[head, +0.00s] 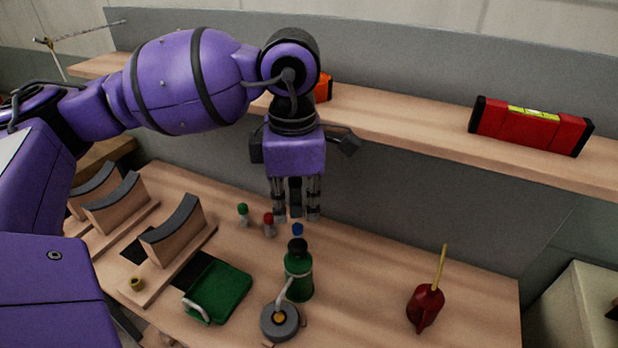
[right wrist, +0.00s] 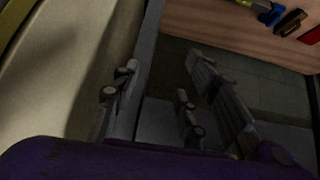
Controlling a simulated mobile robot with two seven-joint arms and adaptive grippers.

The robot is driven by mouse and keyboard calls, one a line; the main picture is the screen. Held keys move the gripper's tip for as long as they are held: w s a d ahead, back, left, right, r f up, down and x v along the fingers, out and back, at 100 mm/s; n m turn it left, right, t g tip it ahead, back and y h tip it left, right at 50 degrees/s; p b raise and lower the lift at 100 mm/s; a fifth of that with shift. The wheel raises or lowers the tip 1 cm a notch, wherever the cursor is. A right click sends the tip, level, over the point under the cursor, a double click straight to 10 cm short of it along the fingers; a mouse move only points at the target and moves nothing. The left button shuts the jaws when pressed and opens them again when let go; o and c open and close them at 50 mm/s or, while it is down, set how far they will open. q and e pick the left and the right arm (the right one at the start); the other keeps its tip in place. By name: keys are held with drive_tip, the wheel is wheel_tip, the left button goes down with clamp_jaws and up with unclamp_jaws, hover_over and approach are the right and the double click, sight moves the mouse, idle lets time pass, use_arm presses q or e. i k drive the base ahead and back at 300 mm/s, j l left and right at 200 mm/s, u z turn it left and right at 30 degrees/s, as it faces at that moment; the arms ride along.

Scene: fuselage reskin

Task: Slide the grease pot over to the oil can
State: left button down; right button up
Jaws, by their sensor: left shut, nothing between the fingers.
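The grease pot (head: 268,327) looks to be the low grey round tin with an amber centre and a pale handle leaning from it, near the bench's front. The oil can (head: 425,300) looks to be the dark red can with a long yellow spout, apart from the pot and to its right. My left gripper (head: 296,214) hangs pointing down behind the pot and a green bottle, shut and empty, not touching the pot. My right gripper (right wrist: 152,100) shows in the right wrist view with its fingers apart and nothing between them.
The green bottle (head: 299,276) stands right behind the pot. Small bottles with green (head: 243,216) and red (head: 269,226) caps stand left of my left gripper. A green tray (head: 222,290) lies left. The bench (head: 365,290) between pot and can is clear. A shelf holds a red level (head: 528,128).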

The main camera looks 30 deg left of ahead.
sight(292, 286)
drive_tip(key=k, duration=1)
